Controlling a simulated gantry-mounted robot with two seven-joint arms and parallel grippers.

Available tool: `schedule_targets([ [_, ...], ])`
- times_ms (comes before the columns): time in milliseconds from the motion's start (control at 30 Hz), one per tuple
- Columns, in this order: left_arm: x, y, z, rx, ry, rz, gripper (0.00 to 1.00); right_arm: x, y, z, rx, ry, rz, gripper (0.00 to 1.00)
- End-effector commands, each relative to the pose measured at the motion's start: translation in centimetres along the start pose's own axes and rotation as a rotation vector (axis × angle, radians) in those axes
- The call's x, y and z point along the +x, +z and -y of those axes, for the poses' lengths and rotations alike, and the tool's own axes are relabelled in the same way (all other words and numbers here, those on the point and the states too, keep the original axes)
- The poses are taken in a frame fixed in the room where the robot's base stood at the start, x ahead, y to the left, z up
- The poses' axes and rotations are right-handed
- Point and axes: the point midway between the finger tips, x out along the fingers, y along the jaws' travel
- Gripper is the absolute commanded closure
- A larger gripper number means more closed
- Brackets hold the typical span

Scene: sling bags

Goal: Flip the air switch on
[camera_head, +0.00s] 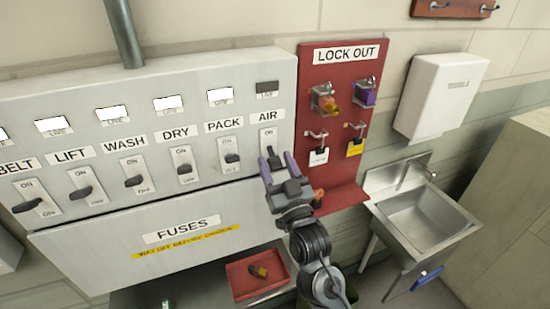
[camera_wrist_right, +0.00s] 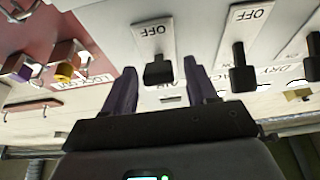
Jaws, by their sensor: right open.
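The AIR switch (camera_head: 268,138) is the rightmost switch on the grey panel, with a dark lever on a pale plate. The lower part of its plate is hidden behind my right gripper (camera_head: 276,159). The gripper is open, its two purple-grey fingers pointing at the panel. In the right wrist view, the switch's black lever (camera_wrist_right: 158,73) shows between the open fingers (camera_wrist_right: 157,66), which are not closed on it. Whether a finger touches it I cannot tell. The plate's OFF label shows above the lever in that upside-down view. My left gripper is not in view.
The PACK switch (camera_head: 231,157) and several others stand in a row to the left. The AIR indicator window (camera_head: 267,88) is dark; the others are white. A red LOCK OUT board (camera_head: 340,58) with hooks and tags adjoins at right. A sink (camera_head: 420,220) and red tray (camera_head: 240,283) are lower.

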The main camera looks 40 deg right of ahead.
Motion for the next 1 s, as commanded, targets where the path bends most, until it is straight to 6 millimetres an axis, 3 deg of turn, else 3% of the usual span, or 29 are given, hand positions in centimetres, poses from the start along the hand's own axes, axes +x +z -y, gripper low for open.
schedule_targets([
  [200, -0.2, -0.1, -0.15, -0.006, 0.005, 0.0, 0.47, 1.25, -0.06, 0.0, 0.0, 0.0, -0.001, 0.43],
  [500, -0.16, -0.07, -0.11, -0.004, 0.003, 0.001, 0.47, 1.32, 0.01, -0.01, 0.0, 0.0, 0.0, 0.44],
  [833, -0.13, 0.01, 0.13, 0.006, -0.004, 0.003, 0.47, 1.31, 0.0, -0.01, 0.0, 0.0, 0.0, 0.94],
  [1000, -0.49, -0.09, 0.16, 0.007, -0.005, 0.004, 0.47, 1.36, -0.18, -0.01, 0.0, 0.0, 0.006, 0.94],
])
